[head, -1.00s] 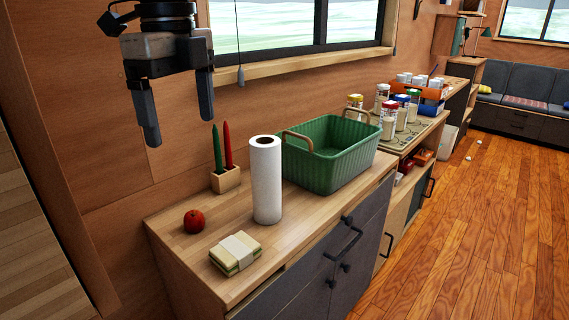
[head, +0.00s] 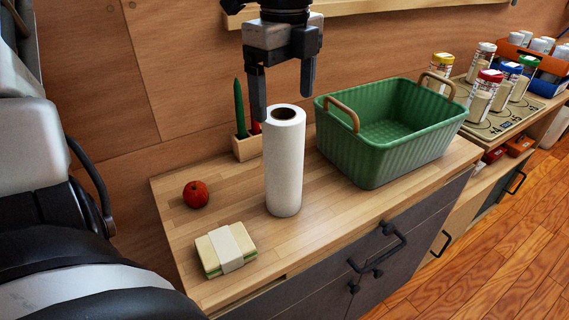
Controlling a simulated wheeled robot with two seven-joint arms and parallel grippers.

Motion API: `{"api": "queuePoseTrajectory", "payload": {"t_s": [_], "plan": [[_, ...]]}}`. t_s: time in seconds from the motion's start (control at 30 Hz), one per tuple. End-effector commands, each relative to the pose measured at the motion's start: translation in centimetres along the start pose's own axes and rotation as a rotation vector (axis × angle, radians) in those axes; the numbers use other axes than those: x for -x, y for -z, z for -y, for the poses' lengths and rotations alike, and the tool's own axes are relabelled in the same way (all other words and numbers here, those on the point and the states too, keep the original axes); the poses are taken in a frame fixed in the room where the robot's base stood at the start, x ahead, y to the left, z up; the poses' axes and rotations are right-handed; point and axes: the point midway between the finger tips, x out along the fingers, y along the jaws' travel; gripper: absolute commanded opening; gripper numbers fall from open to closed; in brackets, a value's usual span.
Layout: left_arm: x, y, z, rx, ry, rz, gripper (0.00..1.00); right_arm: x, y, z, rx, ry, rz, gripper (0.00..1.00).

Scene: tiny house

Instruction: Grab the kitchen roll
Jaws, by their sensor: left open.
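The kitchen roll (head: 285,168) is a white upright cylinder with a dark core hole, standing on the wooden counter in the middle of the head view. My left gripper (head: 282,105) points down at the top of the roll, its fingers apart on either side of the roll's top in the picture. The left finger overlaps the area by the roll's upper left edge. I cannot tell whether the fingers touch the roll. My right gripper is not in view.
A green basket (head: 370,160) with wooden handles stands right of the roll. A candle holder (head: 245,147) with a green and a red candle is behind it. A red fruit (head: 195,194) and a wrapped sandwich (head: 226,249) lie to the left. Jars (head: 484,92) stand further right.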

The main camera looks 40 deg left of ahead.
Motion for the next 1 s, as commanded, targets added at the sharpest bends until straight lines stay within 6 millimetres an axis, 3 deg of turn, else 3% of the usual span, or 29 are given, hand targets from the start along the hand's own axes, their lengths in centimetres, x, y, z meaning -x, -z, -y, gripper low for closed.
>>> {"api": "queuePoseTrajectory", "payload": {"t_s": [0.27, 0.6, 0.87, 1.0], "plan": [[-2.2, 0.0, 0.0, 0.0, -0.002, -0.002, 0.86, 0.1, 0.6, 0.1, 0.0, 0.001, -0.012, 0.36], [-6.6, -0.4, 0.2, 0.002, 0.0, -0.002, 0.86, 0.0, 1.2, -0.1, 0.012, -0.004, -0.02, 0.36], [-6.9, -0.4, 0.2, 0.002, 0.003, -0.001, 0.86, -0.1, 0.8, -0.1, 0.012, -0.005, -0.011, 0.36], [-6.8, -0.4, 0.2, 0.002, 0.002, 0.0, 0.47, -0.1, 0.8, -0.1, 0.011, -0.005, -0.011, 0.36]]}}
